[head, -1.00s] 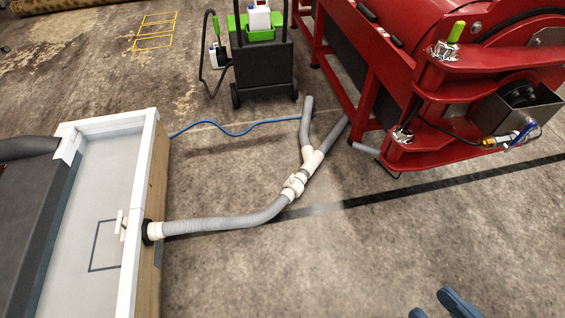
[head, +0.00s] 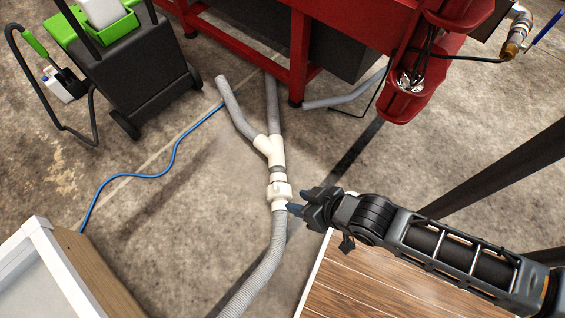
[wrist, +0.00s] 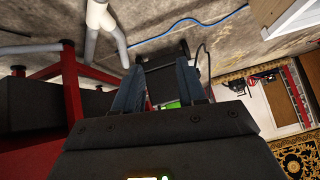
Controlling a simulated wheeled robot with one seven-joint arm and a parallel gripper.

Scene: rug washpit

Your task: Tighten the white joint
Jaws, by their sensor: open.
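The white joint (head: 279,191) is a ribbed collar on the grey hose line on the concrete floor. It sits just below a white Y-shaped fitting (head: 268,150), which also shows at the top of the wrist view (wrist: 98,15). My gripper (head: 298,201) reaches in from the right with its blue-grey fingers apart and empty. In the head view its tips appear just right of the joint; I cannot tell whether they touch it. In the wrist view the fingers (wrist: 158,72) are spread, with no joint between them.
A grey hose (head: 262,265) runs down from the joint. Two grey pipes rise toward the red machine frame (head: 298,50). A black and green cart (head: 135,65) stands at upper left, near a blue hose (head: 150,176). A white-rimmed wooden basin (head: 70,262) is lower left; a wood-plank surface (head: 365,285) lies below my arm.

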